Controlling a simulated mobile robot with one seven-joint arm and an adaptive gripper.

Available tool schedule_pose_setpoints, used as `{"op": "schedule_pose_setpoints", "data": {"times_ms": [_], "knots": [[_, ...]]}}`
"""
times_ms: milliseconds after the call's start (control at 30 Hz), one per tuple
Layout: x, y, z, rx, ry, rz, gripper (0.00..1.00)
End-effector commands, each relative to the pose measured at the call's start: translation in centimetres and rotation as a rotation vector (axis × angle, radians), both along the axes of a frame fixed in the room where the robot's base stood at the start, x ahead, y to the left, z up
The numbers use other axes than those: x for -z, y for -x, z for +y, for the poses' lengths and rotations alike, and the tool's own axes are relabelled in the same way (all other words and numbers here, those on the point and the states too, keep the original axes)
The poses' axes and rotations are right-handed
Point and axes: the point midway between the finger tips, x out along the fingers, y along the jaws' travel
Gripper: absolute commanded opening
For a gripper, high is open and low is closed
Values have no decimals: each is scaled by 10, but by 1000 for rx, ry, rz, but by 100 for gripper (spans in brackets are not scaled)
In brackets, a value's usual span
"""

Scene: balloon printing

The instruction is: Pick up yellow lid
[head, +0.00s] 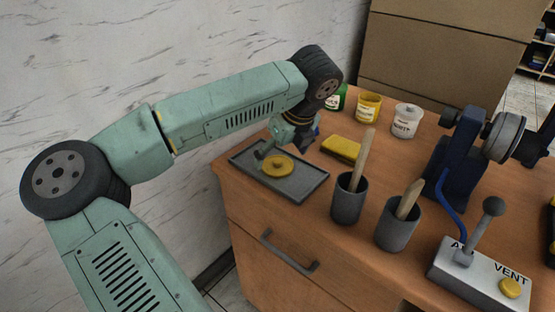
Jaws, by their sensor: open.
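The yellow lid (284,168) is a round disc with a small raised knob. It lies on the grey tray (305,190) at the left end of the wooden cabinet top. Part of the gripper is hidden behind my own wrist.
A yellow block (341,149) lies just right of the tray. Two dark cups (348,204) (396,234) with wooden handles stand in front. Green (336,98), yellow (368,106) and white (405,121) jars stand behind. A blue machine (455,160) and a lever box (480,270) stand right.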

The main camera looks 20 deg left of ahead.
Motion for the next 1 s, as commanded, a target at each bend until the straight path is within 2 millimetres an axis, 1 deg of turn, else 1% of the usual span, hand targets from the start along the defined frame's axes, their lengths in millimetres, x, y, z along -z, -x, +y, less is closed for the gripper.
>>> {"op": "schedule_pose_setpoints", "data": {"times_ms": [100,200,433,900,933,1000], "knots": [[12,-3,5,0,2,0,88],[19,-4,7,1,3,0,88],[20,-5,7,1,1,-2,87],[20,-5,7,1,1,-2,56],[20,-5,7,1,1,-2,54],[20,-5,7,1,1,-2,53]]}}
